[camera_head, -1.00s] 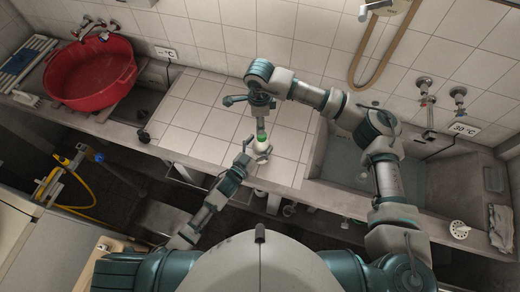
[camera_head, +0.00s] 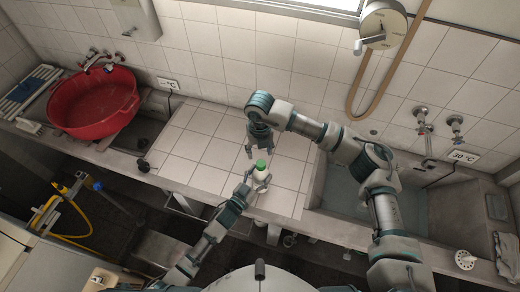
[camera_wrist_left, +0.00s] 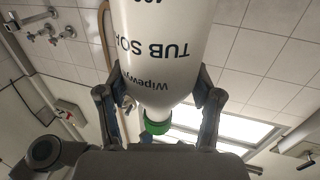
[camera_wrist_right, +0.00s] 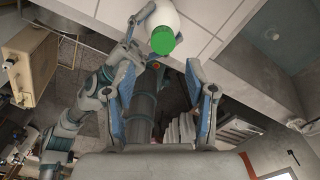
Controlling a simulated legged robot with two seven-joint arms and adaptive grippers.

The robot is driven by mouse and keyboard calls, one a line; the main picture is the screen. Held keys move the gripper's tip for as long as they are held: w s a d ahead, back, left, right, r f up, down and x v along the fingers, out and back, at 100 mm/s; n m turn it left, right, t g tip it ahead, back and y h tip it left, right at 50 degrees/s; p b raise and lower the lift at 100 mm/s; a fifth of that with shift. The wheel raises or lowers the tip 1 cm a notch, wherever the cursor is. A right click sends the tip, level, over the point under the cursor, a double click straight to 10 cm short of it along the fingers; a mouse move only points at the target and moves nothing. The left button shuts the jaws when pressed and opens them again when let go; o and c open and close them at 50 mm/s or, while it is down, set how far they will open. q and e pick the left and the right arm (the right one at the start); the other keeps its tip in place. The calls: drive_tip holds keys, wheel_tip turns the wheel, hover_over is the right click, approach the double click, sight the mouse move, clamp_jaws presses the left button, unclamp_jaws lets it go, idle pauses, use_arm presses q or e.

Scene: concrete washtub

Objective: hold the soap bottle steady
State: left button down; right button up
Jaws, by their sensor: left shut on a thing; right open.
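In the left wrist view the bottle (camera_wrist_left: 165,45) shows the words "TUB SOAP" between the fingers. My left gripper (camera_head: 258,184) is shut on the bottle from the near side. My right gripper (camera_head: 258,148) is open and empty just beyond and above the bottle. In the right wrist view the bottle's green cap (camera_wrist_right: 163,40) lies ahead of the open fingers, apart from them.
A red tub (camera_head: 92,102) sits in the left basin. A water-filled basin (camera_head: 345,195) lies to the right, under wall taps (camera_head: 423,118). A hose (camera_head: 370,60) hangs on the tiled wall. Bare tiles (camera_head: 195,145) lie left of the bottle. A white round part (camera_head: 465,260) sits at the right edge.

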sight(261, 163)
drive_tip(key=m, duration=0.3)
use_arm(q)
drive_tip(key=shift+d, duration=0.2)
use_arm(e)
drive_tip(key=m, duration=0.5)
drive_tip(key=shift+w+d, duration=0.1)
drive_tip(key=shift+d, duration=0.15)
use_arm(q)
drive_tip(key=shift+d, duration=0.1)
use_arm(e)
drive_tip(key=m, duration=0.4)
drive_tip(key=shift+d, duration=0.1)
drive_tip(key=m, duration=0.3)
drive_tip(key=shift+w+f, duration=0.1)
drive_tip(key=shift+f, duration=0.05)
wheel_tip(261, 163, down, 8)
drive_tip(key=shift+r, duration=0.1)
